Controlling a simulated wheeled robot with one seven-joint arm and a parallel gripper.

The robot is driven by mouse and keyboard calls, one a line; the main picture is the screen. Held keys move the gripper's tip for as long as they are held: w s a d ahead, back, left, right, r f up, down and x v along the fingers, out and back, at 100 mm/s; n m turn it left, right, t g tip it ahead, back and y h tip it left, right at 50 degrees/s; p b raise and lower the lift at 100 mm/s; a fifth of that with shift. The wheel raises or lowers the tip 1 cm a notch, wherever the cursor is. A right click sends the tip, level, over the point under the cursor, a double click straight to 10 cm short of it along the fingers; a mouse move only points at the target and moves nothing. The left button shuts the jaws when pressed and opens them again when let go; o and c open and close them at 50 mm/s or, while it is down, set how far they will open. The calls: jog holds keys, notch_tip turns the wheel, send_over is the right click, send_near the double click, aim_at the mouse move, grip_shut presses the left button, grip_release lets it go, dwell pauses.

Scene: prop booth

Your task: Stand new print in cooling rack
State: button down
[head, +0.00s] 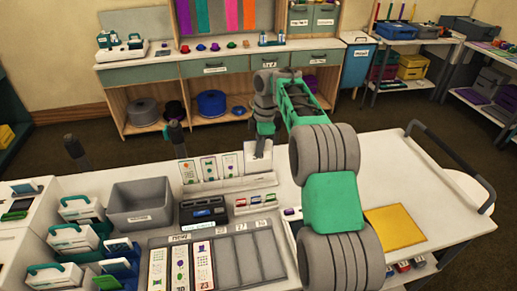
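Three white cards with small coloured pictures (209,168) stand upright side by side in a low pale holder (240,183) at the back of the white table. I cannot tell if this holder is the cooling rack. Three more printed cards (180,268) lie in the left slots of a grey slotted tray (272,262) at the front; its right slots look empty. A black device with a blue screen (205,212) stands between.
A grey open bin (142,204) and teal-handled carriers (76,208) stand at left. Small coloured packs (256,202) lie mid-table. A yellow sheet (394,227) lies at right, near a dark rail (455,160). My arm hides part of the table. The right back surface is mostly clear.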

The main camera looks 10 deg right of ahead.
jog(key=shift+f+b, duration=1.95)
jog(key=shift+f, duration=0.25)
jog(key=c, duration=1.6)
grip_release()
jog(key=shift+o, duration=0.2)
jog(key=r+p, duration=0.1)
jog(key=r, duration=0.1)
jog(key=r+p, duration=0.2)
jog(key=r, duration=0.1)
jog(key=d+r+p, duration=0.1)
jog(key=r+p, duration=0.1)
jog(key=shift+r, duration=0.4)
